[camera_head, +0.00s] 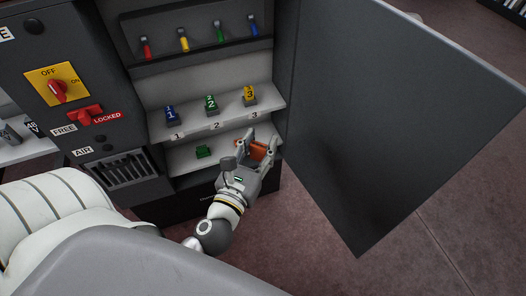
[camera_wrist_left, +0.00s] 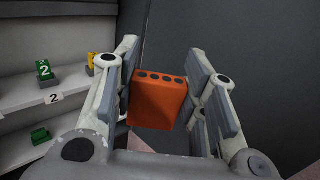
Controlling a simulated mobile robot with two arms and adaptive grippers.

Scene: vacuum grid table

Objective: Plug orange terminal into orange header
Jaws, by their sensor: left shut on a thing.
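The orange terminal (camera_wrist_left: 157,102) is a block with a row of dark round holes along its top edge. My left gripper (camera_wrist_left: 163,72) is shut on it, with a finger on each side. In the head view the left gripper (camera_head: 259,146) is at the right end of the cabinet's lower shelf, near the open door, with the orange terminal (camera_head: 257,150) partly hidden between its fingers. I cannot make out an orange header in either view. My right gripper is not in view.
A green block (camera_head: 203,152) sits on the lower shelf (camera_head: 182,162). Blue (camera_head: 172,115), green (camera_head: 211,105) and yellow (camera_head: 249,95) numbered blocks stand on the shelf above. Several coloured levers line the top recess. The open dark door (camera_head: 400,110) stands close on the right.

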